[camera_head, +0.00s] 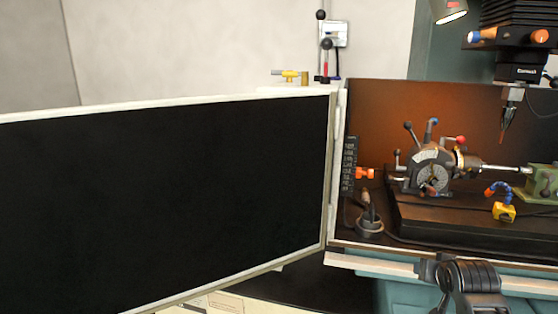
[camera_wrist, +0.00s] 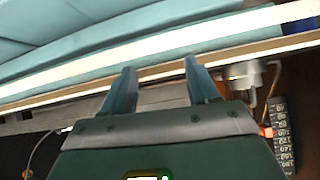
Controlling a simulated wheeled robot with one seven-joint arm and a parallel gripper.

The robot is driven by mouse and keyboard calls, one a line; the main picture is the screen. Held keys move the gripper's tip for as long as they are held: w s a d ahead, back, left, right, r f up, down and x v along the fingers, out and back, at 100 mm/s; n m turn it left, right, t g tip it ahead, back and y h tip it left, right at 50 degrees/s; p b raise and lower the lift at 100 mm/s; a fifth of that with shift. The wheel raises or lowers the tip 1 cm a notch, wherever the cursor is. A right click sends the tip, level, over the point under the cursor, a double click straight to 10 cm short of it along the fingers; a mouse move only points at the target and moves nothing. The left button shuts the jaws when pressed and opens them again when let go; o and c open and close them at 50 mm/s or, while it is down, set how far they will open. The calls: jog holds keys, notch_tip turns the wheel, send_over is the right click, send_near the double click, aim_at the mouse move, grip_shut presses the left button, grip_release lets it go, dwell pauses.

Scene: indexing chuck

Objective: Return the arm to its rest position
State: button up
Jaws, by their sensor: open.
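In the wrist view my gripper (camera_wrist: 160,75) is open, with its two blue-grey fingers apart and nothing between them. Beyond the fingertips run the pale edge strip and the teal panels of the machine's front. In the head view the fingers cannot be made out. The indexing chuck (camera_head: 434,174) sits on the dark machine bed, with a metal rod reaching from it toward a green block (camera_head: 543,183) on the right. My gripper is apart from the chuck, which I cannot make out in the wrist view.
A large black door panel (camera_head: 165,200) with a white frame stands open at the left. A drill head (camera_head: 515,72) hangs above the bed. A blue flexible hose with a yellow base (camera_head: 504,212) stands on the bed. A black numbered plate (camera_wrist: 283,132) shows in the wrist view.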

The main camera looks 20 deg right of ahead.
jog(key=s+a+f+n+t+y, duration=0.15)
jog(key=s+a+f, duration=0.25)
jog(key=s+a, duration=0.7)
jog(key=s+a+f+n+t+y, duration=0.1)
jog(key=s+a+f+n+t, duration=0.15)
jog(key=s+a, duration=0.85)
jog(key=s+a+r+n+t+y, duration=0.1)
jog(key=s+a+r, duration=0.3)
jog(key=s+r, duration=0.3)
jog(key=s+a+r+n+t+y, duration=0.1)
jog(key=s+a+r, duration=0.3)
jog(key=s+r, duration=0.4)
jog(key=s+n+y, duration=0.1)
jog(key=s, duration=0.4)
jog(key=shift+a+n, duration=0.3)
jog(key=shift+a, duration=0.1)
